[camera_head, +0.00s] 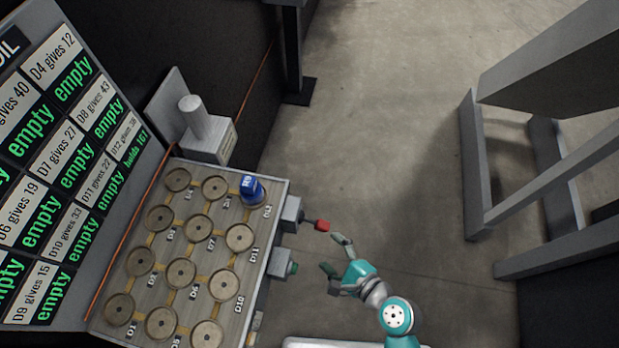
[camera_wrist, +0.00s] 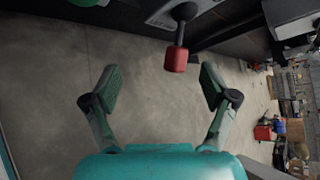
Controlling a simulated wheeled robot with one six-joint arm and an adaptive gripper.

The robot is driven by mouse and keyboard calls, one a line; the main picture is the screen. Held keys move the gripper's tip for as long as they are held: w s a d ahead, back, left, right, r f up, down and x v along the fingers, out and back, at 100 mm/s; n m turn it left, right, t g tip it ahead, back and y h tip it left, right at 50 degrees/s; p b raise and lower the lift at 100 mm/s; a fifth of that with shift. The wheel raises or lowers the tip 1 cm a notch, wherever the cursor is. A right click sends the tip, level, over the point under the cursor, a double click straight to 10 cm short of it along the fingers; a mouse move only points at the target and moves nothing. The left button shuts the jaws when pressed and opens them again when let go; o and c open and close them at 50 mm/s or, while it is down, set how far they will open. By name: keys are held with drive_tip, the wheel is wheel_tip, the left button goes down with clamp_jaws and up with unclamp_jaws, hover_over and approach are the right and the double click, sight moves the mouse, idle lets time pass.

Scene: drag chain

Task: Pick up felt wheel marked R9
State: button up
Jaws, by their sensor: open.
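I cannot make out a felt wheel marked R9 for sure in either view. A blue piece (camera_head: 252,190) with a small white mark, too small to read surely, stands at the board's D12 spot in the head view. My gripper (camera_head: 335,254) is open and empty, to the right of the board. In the wrist view my gripper (camera_wrist: 160,82) has its two fingers wide apart with only floor between them. A red-ended lever (camera_head: 322,226) is close beyond the fingertips; it also shows in the wrist view (camera_wrist: 176,60).
The wooden board (camera_head: 238,207) has several round, empty-looking seats. A green knob (camera_head: 293,267) sits on its right side. A grey block with a post (camera_head: 205,140) stands behind it. A sign panel (camera_head: 70,150) rises at left. A grey frame (camera_head: 474,160) stands right; floor between is clear.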

drive_tip(key=w+a+r+m+g+y, duration=0.1)
drive_tip(key=w+a+r+y, duration=0.1)
drive_tip(key=w+a+r, duration=0.1)
drive_tip(key=w+a+r+m+g+y, duration=0.1)
drive_tip(key=w+a+r+y, duration=0.2)
drive_tip(key=shift+w+a+g, duration=0.2)
drive_tip(key=shift+a+g, duration=0.15)
drive_tip(key=shift+g, duration=0.05)
drive_tip(key=g+y, duration=0.4)
approach(256, 189)
drive_tip(key=shift+a+f, duration=0.1)
drive_tip(key=shift+a, duration=0.2)
drive_tip(key=shift+a+r, duration=0.2)
drive_tip(key=shift+r, duration=0.05)
drive_tip(key=a, duration=0.4)
drive_tip(key=shift+w+a, duration=0.2)
drive_tip(key=shift+w, duration=0.1)
drive_tip(key=shift+w+a+f, duration=0.1)
drive_tip(key=shift+w+a, duration=0.1)
drive_tip(key=shift+a, duration=0.8)
drive_tip(key=shift+w+a, duration=0.2)
drive_tip(key=shift+a, duration=0.8)
drive_tip(key=shift+w+a+f, duration=0.1)
drive_tip(key=shift+w+a, duration=0.05)
drive_tip(key=shift+a, duration=0.85)
drive_tip(key=shift+r, duration=0.1)
drive_tip(key=c, duration=1.3)
